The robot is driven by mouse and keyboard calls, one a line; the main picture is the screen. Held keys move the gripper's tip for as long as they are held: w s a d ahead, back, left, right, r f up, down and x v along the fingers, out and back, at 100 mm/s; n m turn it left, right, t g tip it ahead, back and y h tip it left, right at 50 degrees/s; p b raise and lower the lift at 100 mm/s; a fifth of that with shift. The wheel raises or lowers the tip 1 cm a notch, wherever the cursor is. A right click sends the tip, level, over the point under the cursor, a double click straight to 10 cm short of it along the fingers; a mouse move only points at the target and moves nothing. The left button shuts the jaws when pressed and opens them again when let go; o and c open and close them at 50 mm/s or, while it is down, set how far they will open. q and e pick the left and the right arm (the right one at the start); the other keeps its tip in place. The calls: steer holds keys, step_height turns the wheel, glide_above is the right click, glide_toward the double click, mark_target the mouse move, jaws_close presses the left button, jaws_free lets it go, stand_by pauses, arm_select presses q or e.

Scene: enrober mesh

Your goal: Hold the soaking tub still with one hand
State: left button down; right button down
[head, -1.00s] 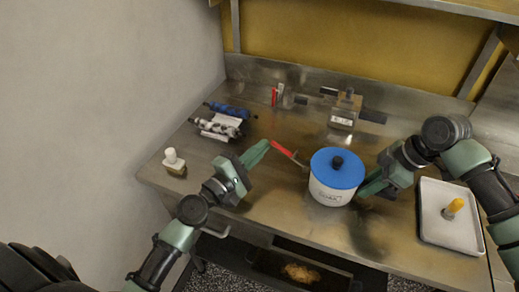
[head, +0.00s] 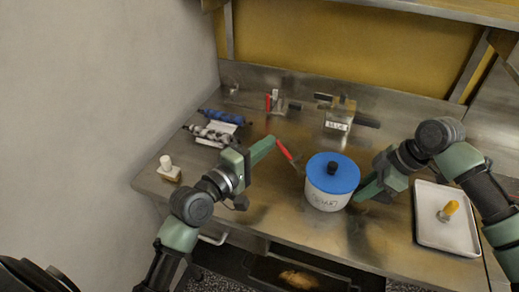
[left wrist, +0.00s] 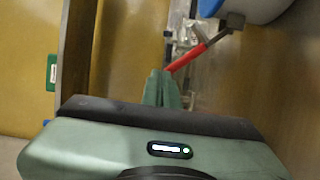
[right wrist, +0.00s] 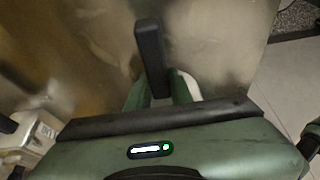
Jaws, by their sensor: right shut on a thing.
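The soaking tub (head: 327,199) is white with dark lettering, a blue lid (head: 322,167) and a black knob. It stands upright on the steel table. A red lever (head: 284,149) reaches from its left side toward the back; the left wrist view shows it too (left wrist: 198,56). My left gripper (head: 272,140) has its fingers together, their tips at the lever's free end. My right gripper (head: 359,197) is at the tub's right side, shut on a black bar (right wrist: 150,45) that looks like the tub's handle. Its join to the tub is hidden.
A white tray (head: 424,228) with an orange-topped item (head: 448,210) lies at right. A metal block (head: 340,115) stands behind the tub. The table is clear in front of the tub.

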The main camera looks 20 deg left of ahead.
arm_select(q)
steer(key=d+r+m+g+y, duration=0.1)
steer(key=d+r+m, duration=0.2)
steer(key=d+m, duration=0.2)
steer(key=shift+d+r+m+g, duration=0.2)
steer(key=shift+d+m+g, duration=0.1)
steer(key=shift+d, duration=0.2)
steer(key=shift+s+r, duration=0.1)
step_height(320, 180, up, 10)
stand_by(0.5)
